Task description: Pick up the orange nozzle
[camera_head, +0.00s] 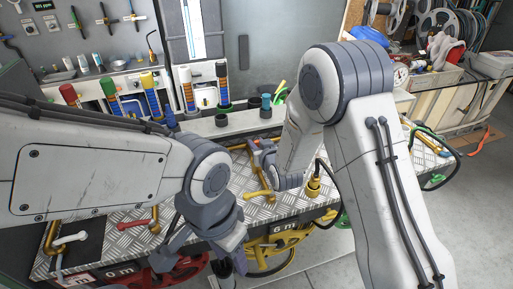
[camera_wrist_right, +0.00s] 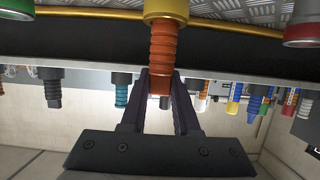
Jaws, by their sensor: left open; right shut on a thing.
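The orange ribbed nozzle (camera_wrist_right: 163,62) with a yellow collar (camera_wrist_right: 166,10) shows in the right wrist view. My right gripper (camera_wrist_right: 162,84) is shut on it, with one dark finger on each side of the ribbed part. In the head view my right gripper (camera_head: 262,152) is over the checker-plate bench top, mostly covered by its own wrist, and the nozzle is hard to make out there. My left gripper (camera_head: 228,262) is open and empty at the front edge of the bench, apart from the nozzle.
A yellow hose reel (camera_head: 268,255) and a red hose reel (camera_head: 180,270) hang below the bench's front edge. A yellow fitting (camera_head: 313,187) stands right of my right gripper. Several coloured bottles and tubes line the back ledge. Open floor (camera_head: 470,225) lies at the right.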

